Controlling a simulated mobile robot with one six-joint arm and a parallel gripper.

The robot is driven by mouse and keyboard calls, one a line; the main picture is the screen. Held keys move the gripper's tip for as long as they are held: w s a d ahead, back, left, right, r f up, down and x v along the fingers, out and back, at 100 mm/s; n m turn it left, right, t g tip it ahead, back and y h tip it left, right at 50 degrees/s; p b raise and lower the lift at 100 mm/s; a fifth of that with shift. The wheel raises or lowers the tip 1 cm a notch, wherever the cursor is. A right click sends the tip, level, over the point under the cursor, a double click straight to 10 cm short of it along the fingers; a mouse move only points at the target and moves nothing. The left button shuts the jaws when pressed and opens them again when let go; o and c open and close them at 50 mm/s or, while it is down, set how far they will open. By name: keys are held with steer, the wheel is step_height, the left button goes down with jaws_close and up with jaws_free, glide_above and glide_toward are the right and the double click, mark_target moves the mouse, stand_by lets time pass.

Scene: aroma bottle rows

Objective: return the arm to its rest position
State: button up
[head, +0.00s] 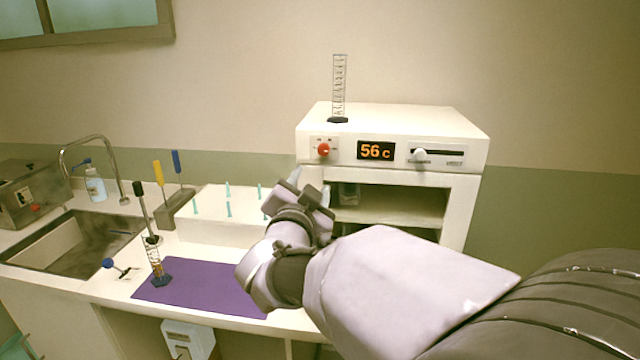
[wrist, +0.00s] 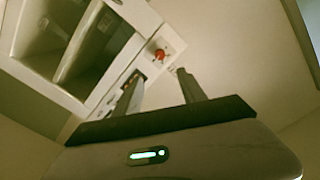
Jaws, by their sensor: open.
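My gripper (head: 310,192) is raised in front of the left side of the white oven unit, and my arm reaches in from the lower right in the head view. In the wrist view the two fingers of my gripper (wrist: 155,85) stand well apart with nothing between them. Beyond them is the front of the oven unit with its red knob (wrist: 160,54). My gripper hides part of the unit's open shelf space.
The oven unit (head: 470,152) reads 56 c and bears a glass cylinder (head: 339,88). A second cylinder (head: 155,265) stands on the purple mat (head: 205,290). A tool block (head: 177,208), a white rack (head: 215,238) and a sink (head: 85,240) are to the left.

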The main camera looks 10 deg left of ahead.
steer(key=shift+d, duration=0.1)
steer(key=s+d+f+n+g+y, duration=0.1)
steer(key=s+d+n+g+y, duration=0.25)
steer(key=s+d, duration=0.5)
steer(key=s+d+f+g, duration=0.4)
steer(key=s+f, duration=0.3)
steer(key=s, duration=0.5)
steer(key=s+d+f+g, duration=0.4)
steer(key=s+d+f, duration=0.2)
steer(key=s, duration=0.6)
steer(key=shift+s+f+m+g+h, duration=0.35)
steer(key=shift+f+h, duration=0.1)
